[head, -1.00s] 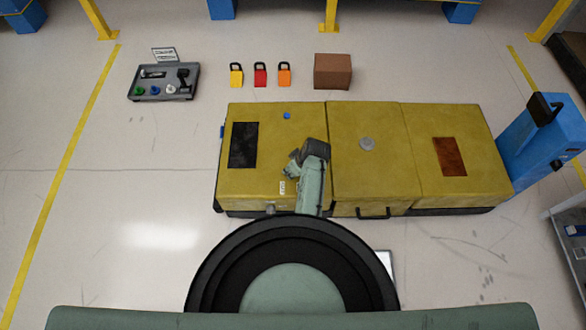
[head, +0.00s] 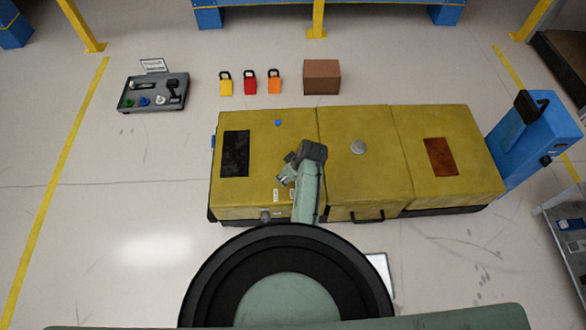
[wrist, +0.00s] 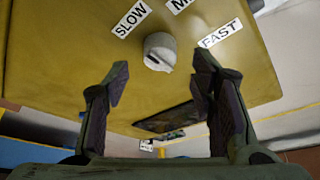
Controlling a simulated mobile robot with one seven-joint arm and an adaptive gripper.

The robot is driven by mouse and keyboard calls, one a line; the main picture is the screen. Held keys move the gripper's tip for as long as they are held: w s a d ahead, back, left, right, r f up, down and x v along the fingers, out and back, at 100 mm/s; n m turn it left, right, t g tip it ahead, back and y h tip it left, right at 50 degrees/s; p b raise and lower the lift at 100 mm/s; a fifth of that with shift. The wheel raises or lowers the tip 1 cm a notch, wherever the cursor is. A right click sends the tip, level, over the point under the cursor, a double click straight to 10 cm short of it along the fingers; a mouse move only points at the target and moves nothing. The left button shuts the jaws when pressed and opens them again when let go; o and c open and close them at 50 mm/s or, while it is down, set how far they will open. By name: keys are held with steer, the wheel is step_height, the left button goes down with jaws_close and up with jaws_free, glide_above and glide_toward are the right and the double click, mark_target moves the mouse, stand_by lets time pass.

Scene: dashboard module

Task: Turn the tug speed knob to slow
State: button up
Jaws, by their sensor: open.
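The grey-white tug speed knob (wrist: 160,50) sits on a yellow face in the wrist view, with a dark notch on its lower side. Around its upper side are the labels SLOW (wrist: 131,19), one cut off beginning with M (wrist: 180,4), and FAST (wrist: 220,33). I cannot tell surely which label the knob points to. My gripper (wrist: 161,78) is open and empty, its fingertips below and to either side of the knob, apart from it. In the head view my gripper (head: 287,170) is over the left part of the yellow tug (head: 345,180).
A small blue button (head: 278,123), a grey round knob (head: 358,147) and a black panel (head: 235,154) are on the tug's top. Several padlocks, a brown box (head: 321,77) and a grey tray (head: 130,103) lie behind it. A blue post (head: 535,140) stands at right.

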steer(key=v, duration=0.8)
steer(key=shift+r, duration=0.3)
